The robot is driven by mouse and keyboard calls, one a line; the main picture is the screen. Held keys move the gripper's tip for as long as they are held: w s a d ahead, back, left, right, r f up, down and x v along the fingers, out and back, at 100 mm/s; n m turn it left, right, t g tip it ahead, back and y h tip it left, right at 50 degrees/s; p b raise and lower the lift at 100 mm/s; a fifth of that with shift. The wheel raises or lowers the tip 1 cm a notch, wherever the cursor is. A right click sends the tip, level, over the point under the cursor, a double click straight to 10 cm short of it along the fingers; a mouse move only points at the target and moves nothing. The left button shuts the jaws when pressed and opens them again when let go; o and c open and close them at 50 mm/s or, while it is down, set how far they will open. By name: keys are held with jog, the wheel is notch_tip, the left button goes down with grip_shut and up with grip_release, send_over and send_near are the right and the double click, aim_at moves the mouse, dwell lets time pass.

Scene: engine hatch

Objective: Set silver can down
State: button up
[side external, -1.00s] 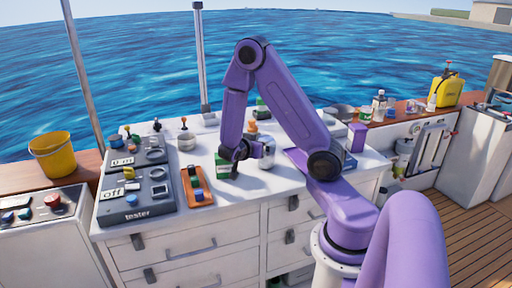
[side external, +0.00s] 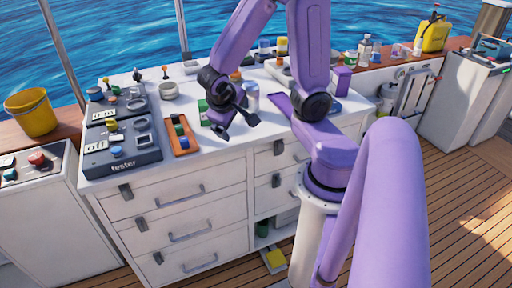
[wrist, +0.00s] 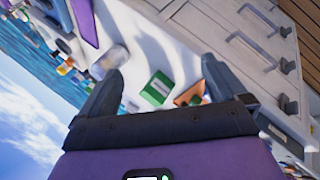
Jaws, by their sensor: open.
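The silver can (side external: 251,97) stands upright on the white counter (side external: 226,155), just behind my gripper (side external: 237,123) in the side view. It also shows in the wrist view (wrist: 108,61), beyond the left finger and outside the jaws. My gripper (wrist: 160,70) is open, with its fingers spread and nothing held between them. It is over the front part of the counter. The can's lower part is partly hidden by the gripper in the side view.
A green box (wrist: 156,88) stands close to the gripper. An orange tray with buttons (side external: 181,136) and the grey tester (side external: 122,150) lie to the left. A purple block (side external: 340,80) stands to the right. The counter's front edge is near.

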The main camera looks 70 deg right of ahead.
jog(key=s+a+r+n+y, duration=0.3)
jog(key=s+a+n+y, duration=0.4)
jog(key=s+a+n, duration=0.4)
jog(key=a+n, duration=0.1)
jog(key=n, duration=0.2)
jog(key=shift+s+a+n+g, duration=0.15)
jog(key=shift+a+n+g, duration=0.15)
jog(key=shift+a+g, duration=0.1)
